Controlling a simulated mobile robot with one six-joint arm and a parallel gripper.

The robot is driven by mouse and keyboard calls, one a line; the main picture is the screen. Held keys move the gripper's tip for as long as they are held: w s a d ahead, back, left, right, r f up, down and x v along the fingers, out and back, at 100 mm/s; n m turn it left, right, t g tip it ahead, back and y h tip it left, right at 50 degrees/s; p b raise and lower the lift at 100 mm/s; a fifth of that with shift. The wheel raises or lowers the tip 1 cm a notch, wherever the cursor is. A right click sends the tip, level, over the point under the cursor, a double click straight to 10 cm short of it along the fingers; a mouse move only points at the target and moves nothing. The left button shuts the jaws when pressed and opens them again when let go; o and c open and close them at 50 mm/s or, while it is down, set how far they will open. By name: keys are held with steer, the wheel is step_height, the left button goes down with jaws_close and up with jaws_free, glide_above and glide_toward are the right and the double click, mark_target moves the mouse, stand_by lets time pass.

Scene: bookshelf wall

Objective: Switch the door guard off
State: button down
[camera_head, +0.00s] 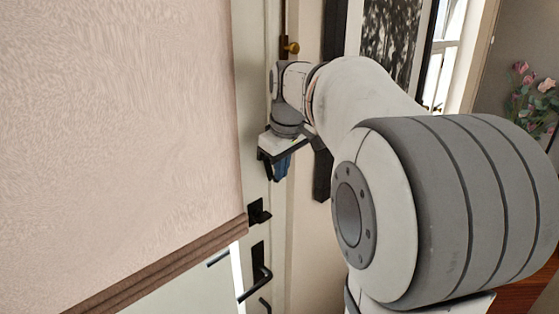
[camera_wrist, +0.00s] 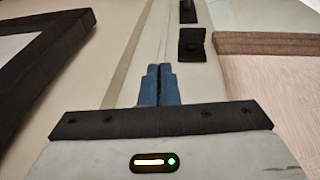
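A small black fitting with a projecting piece (camera_head: 258,212) is on the pale door above the handle. It also shows in the wrist view (camera_wrist: 192,44), ahead and to the right of my fingertips. A brass knob (camera_head: 291,47) sits higher up, by the door's edge. I cannot tell for sure which of these is the door guard. My gripper (camera_head: 280,173) is in front of the door edge, between the knob and the black fitting. Its blue fingers (camera_wrist: 161,68) are together in the wrist view, with nothing seen between them, apart from both fittings.
A black door handle (camera_head: 262,278) is below the black fitting. A beige fabric shade (camera_head: 120,120) with a brown lower edge hangs at the left, close to the fitting. A dark-framed picture (camera_head: 390,38) is on the wall at right, with pink flowers (camera_head: 525,85) farther right.

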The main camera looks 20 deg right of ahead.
steer(key=shift+f, duration=0.35)
